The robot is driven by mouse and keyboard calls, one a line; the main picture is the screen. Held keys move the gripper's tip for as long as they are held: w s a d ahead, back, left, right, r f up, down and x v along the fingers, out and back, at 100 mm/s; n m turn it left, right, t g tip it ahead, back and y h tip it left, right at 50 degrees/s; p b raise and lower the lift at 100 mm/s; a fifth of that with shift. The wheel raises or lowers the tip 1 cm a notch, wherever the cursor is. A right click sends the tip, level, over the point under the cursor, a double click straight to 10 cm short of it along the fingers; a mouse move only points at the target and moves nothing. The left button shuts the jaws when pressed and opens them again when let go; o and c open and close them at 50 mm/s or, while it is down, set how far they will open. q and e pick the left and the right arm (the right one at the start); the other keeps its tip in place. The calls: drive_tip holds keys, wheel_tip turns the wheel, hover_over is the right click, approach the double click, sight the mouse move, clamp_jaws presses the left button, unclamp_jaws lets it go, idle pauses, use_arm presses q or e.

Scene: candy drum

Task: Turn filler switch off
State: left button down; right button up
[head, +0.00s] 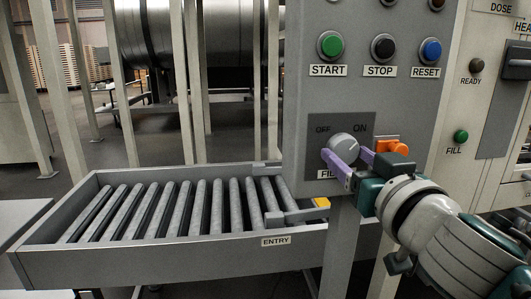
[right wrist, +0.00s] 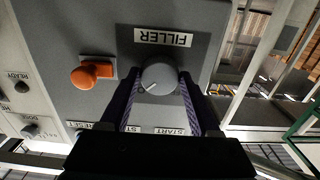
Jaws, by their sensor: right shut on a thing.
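The filler switch (head: 344,147) is a round grey knob on a dark plate of the grey control panel, between the printed words OFF on the left and ON on the right. It also shows in the right wrist view (right wrist: 159,75), where the picture is upside down. Its white mark points toward the ON side. My right gripper (head: 347,158) has purple fingers, one on each side of the knob, and is shut on it. The fingers partly cover the FILLER label in the head view. My left gripper is not in view.
An orange knob (head: 400,148) sits close to the right of the switch, near my right gripper. Green START (head: 330,44), black STOP (head: 383,47) and blue RESET (head: 430,50) buttons are above. A roller conveyor (head: 150,255) marked ENTRY lies at left.

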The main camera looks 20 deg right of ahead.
drive_tip(key=c, duration=0.4)
drive_tip(key=shift+n, duration=0.4)
drive_tip(key=n, duration=0.2)
drive_tip(key=shift+n, duration=0.4)
drive_tip(key=n, duration=0.4)
drive_tip(key=shift+r+n, duration=0.1)
drive_tip(key=shift+n, duration=0.2)
drive_tip(key=n, duration=0.5)
drive_tip(key=shift+d, duration=0.1)
drive_tip(key=n, duration=0.3)
drive_tip(key=shift+p, duration=0.3)
drive_tip(key=shift+n, duration=1.1)
